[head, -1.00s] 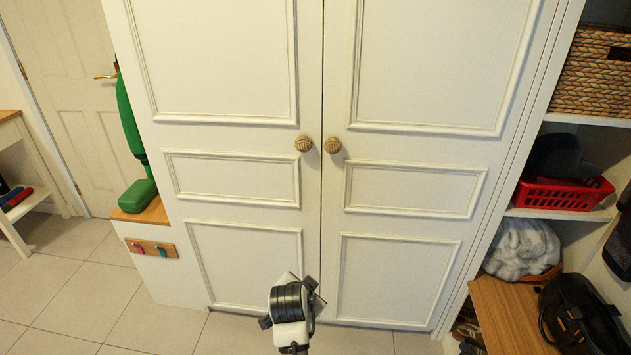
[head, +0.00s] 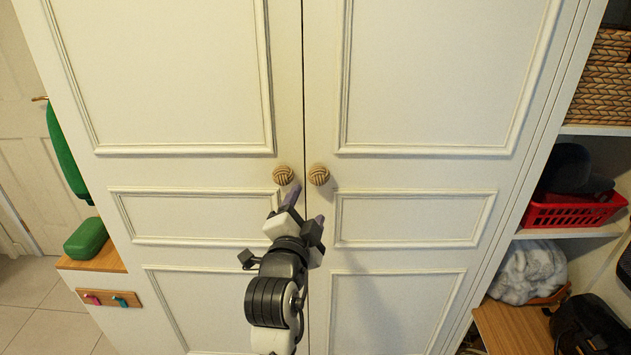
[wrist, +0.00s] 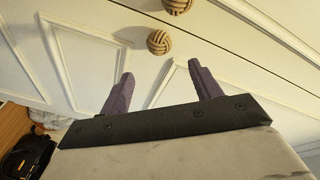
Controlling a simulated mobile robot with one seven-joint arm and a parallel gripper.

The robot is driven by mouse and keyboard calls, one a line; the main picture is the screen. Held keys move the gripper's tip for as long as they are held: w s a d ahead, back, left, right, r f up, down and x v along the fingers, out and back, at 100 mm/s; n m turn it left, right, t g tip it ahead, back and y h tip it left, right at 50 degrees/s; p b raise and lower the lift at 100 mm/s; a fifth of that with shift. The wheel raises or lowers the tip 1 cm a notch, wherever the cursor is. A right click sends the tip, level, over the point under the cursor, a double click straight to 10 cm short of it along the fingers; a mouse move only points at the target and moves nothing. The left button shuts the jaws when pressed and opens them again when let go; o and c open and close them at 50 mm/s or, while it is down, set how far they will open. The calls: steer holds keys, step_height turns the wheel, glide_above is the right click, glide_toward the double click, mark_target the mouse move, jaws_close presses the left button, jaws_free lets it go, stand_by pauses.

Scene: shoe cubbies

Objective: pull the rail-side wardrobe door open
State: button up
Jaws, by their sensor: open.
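A cream wardrobe has two shut panelled doors, the left door (head: 190,170) and the right door (head: 415,172), with a narrow seam between them. Which one is the rail-side door does not show. Each has a round woven-look knob beside the seam: the left knob (head: 283,175) and the right knob (head: 319,175). My gripper (head: 305,206) is open and empty, just below the knobs in the head view. In the wrist view its purple fingers (wrist: 161,70) are spread, with the right door's knob (wrist: 158,42) beyond and between them, apart from both. The left door's knob (wrist: 178,5) is farther up.
Open cubbies at right hold a woven basket (head: 600,80), a red basket (head: 570,212), a grey fleecy bundle (head: 530,270) and a black bag (head: 585,325). At left, a green case (head: 87,239) sits on a wooden-topped bench above a hook board (head: 109,299).

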mark_target(317, 181)
steer(key=w+p, duration=0.1)
steer(key=w, duration=0.2)
steer(key=w+d+p, duration=0.1)
steer(key=w, duration=0.2)
steer(key=w+d+p, duration=0.1)
steer(key=w, duration=0.3)
steer(key=shift+w+d, duration=0.1)
steer(key=shift+w, duration=0.6)
steer(key=shift+c, duration=0.2)
